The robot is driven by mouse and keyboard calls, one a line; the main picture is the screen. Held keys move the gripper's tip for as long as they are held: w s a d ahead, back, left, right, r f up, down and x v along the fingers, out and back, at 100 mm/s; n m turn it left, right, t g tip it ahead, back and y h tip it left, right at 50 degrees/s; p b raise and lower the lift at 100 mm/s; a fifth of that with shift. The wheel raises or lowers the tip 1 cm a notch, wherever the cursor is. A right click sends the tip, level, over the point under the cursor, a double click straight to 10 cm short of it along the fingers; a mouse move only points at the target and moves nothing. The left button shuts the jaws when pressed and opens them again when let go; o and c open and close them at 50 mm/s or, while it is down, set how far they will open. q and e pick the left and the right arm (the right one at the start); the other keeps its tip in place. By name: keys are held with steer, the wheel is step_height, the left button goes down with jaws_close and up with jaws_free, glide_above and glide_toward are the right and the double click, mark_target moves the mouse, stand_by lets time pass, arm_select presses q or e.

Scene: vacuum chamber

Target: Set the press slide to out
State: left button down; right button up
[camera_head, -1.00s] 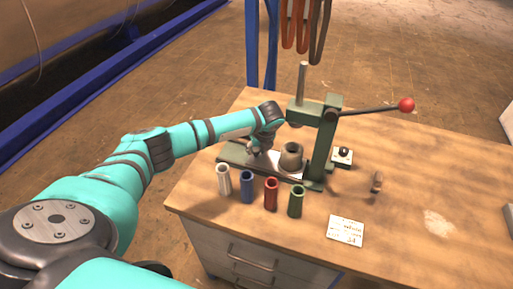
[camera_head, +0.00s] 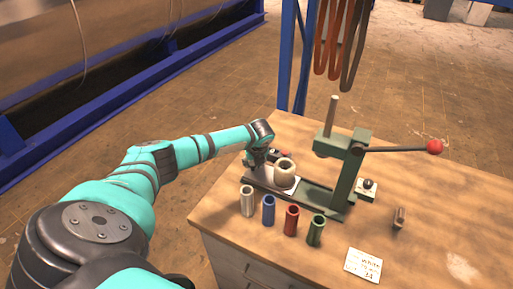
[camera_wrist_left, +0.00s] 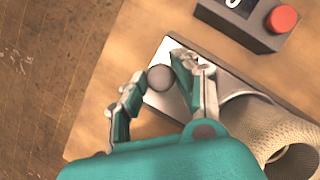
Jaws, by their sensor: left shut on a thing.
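The green press (camera_head: 345,175) stands on the wooden bench, with a lever ending in a red ball. Its slide (camera_head: 260,178) is a pale plate on the green rail (camera_head: 318,196), carrying a beige cup (camera_head: 285,178). The slide sits at the rail's left end, clear of the press head, with bare rail to its right. My left gripper (camera_head: 254,160) is at the slide's outer end. In the left wrist view, its fingers (camera_wrist_left: 163,95) are around a grey round knob (camera_wrist_left: 160,78) on the slide (camera_wrist_left: 178,55). My right gripper is out of view.
White, blue, red and green sleeves (camera_head: 292,220) stand in front of the rail. A box with a red button (camera_wrist_left: 250,22) is behind the slide. A label card (camera_head: 363,264) and a small brown part (camera_head: 399,218) lie to the right.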

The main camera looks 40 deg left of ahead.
arm_select(q)
steer(key=c, duration=1)
jaws_free()
steer(key=shift+s+a, duration=0.1)
steer(key=shift+a, duration=0.25)
steer(key=shift+d+r, duration=0.1)
steer(key=shift+d+r, duration=0.15)
steer(key=shift+r, duration=0.1)
steer(key=v, duration=1.1)
steer(key=shift+s, duration=0.15)
